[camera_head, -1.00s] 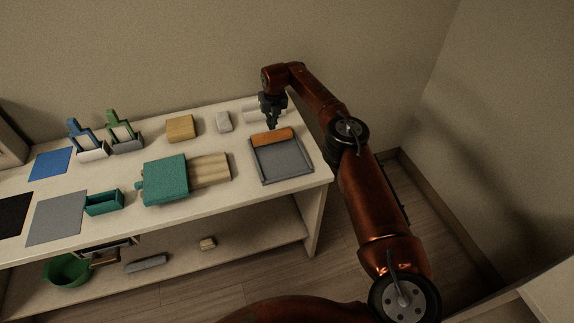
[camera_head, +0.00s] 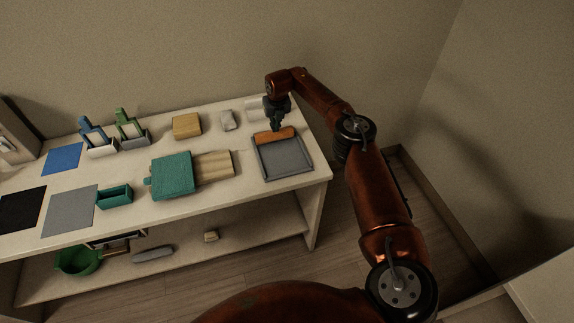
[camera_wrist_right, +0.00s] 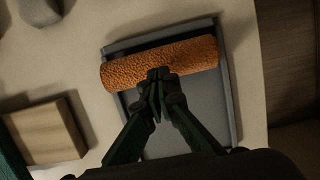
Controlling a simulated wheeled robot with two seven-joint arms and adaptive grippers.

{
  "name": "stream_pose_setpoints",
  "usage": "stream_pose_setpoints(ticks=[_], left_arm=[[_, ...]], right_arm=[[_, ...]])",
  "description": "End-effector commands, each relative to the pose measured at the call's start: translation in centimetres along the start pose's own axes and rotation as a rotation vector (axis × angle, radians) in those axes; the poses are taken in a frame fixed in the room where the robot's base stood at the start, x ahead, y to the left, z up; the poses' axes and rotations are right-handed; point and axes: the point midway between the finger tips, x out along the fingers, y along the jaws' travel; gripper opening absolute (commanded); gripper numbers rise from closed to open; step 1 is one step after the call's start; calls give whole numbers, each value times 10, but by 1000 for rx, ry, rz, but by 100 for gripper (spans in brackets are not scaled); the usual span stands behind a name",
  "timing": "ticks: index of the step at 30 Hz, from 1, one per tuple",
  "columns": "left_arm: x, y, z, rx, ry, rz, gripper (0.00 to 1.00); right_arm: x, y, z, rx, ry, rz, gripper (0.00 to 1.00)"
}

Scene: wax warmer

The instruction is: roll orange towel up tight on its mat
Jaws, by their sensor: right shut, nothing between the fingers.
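The orange towel (camera_head: 274,134) is a rolled cylinder lying along the far edge of its grey mat (camera_head: 285,159), which has a raised rim. In the right wrist view the towel (camera_wrist_right: 162,61) shows as a textured roll across one end of the mat (camera_wrist_right: 192,138); the rest of the mat is bare. My right gripper (camera_head: 276,126) is over the roll, fingers pointing down. In the right wrist view its fingertips (camera_wrist_right: 159,76) are together at the middle of the roll's side, with nothing between them. Whether they touch the towel is unclear. My left gripper is out of view.
A white cylinder (camera_head: 254,109) stands close behind the gripper. The table's right edge is near the mat.

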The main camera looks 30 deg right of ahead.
Motion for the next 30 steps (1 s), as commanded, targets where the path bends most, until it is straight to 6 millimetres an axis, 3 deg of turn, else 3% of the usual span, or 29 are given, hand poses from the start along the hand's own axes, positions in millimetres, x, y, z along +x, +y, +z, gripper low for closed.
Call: stream_pose_setpoints(ticks=[30], left_arm=[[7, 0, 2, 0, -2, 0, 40]], right_arm=[[15, 0, -4, 0, -1, 0, 0]])
